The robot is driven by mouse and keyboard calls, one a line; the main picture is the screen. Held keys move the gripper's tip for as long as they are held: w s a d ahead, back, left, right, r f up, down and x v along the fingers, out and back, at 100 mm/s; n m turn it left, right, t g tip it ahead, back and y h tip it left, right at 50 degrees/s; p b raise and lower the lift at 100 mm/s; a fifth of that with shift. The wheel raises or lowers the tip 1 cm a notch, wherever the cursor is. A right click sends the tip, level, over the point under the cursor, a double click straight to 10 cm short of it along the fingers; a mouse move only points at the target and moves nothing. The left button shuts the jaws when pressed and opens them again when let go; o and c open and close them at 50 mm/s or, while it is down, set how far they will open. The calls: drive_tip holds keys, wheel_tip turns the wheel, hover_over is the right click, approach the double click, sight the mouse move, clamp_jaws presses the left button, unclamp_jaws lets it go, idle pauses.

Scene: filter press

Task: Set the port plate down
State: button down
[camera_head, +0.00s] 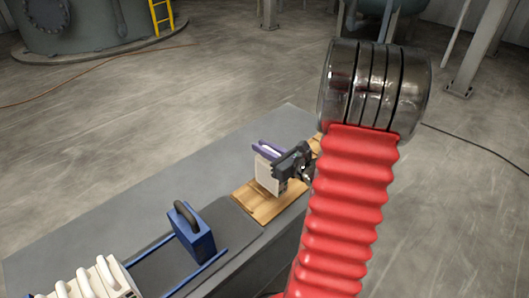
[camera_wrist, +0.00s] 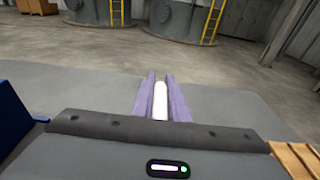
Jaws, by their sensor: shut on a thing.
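The port plate (camera_head: 267,177) is a pale, white upright plate over the wooden board (camera_head: 246,209). My gripper (camera_head: 268,150) has purple fingers and is shut on the plate's top. In the wrist view, the white top part of the port plate (camera_wrist: 160,102) sits between the two purple fingers of my gripper (camera_wrist: 161,90). The plate's lower edge is close to the board; I cannot tell whether it touches. The dark gripper body and my red arm hide part of the board's right side. The board's edge also shows in the wrist view (camera_wrist: 297,158) at lower right.
A blue plate (camera_head: 192,234) with a dark handle stands left of the board, by blue rails (camera_head: 205,272). Several white plates with handles (camera_head: 97,283) stand at lower left. The grey table (camera_head: 130,215) is bare behind them. Tanks (camera_head: 75,22) stand far off.

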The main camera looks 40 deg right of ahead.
drive_tip(key=shift+f, duration=1.05)
drive_tip(key=c, duration=1.7)
unclamp_jaws()
drive_tip(key=shift+f, duration=0.1)
drive_tip(key=shift+c, duration=0.2)
drive_tip(key=s+r, duration=0.2)
drive_tip(key=s, duration=0.9)
drive_tip(key=shift+s+d, duration=0.15)
drive_tip(key=shift+s, duration=0.25)
drive_tip(key=shift+s, duration=0.1)
